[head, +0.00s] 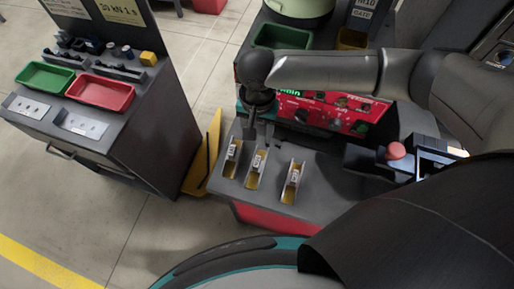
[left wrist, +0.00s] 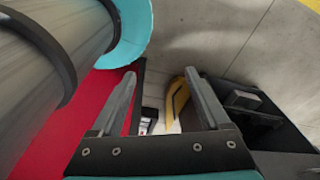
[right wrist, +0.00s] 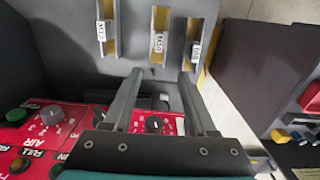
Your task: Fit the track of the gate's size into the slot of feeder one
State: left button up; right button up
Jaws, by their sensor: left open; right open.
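Three narrow open tracks with yellow floors and white labels lie on the grey bench top. In the head view they are the left track (head: 232,158), the middle track (head: 255,170) and the right track (head: 292,183). In the right wrist view one label reads M12 (right wrist: 107,30) and the middle one M10 (right wrist: 158,42); the third track's label (right wrist: 195,48) is unclear. A sign (head: 362,14) at the top appears to read M10 GATE. My right gripper (head: 260,133) is open and empty, just beyond the middle track. My left gripper (left wrist: 157,88) is open and empty. I cannot make out the slot.
A red control panel (head: 320,111) stands behind the tracks. A box with a red button (head: 396,151) is right of them. A round bowl (head: 300,8) and green bin (head: 283,36) are behind. A side bench holds green (head: 45,76) and red trays (head: 100,92). Floor separates the benches.

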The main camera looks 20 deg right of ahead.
jog(key=b, duration=0.1)
send_over(257, 161)
jog(key=f, duration=0.8)
jog(key=shift+w+d+f, duration=0.15)
jog(key=shift+w+f, duration=0.1)
jog(key=shift+f, duration=0.65)
jog(key=f, duration=0.2)
jog(key=f+b, duration=0.1)
jog(key=f, duration=0.1)
jog(key=shift+s+a, duration=0.2)
jog(key=shift+s, duration=0.05)
jog(key=shift+f, duration=0.6)
pick_arm(q)
jog(key=shift+g, duration=0.3)
jog(key=s+f, duration=0.2)
jog(key=s, duration=0.1)
jog(key=shift+s+a+f, duration=0.1)
jog(key=shift+a+f, duration=0.1)
jog(key=shift+f, duration=0.05)
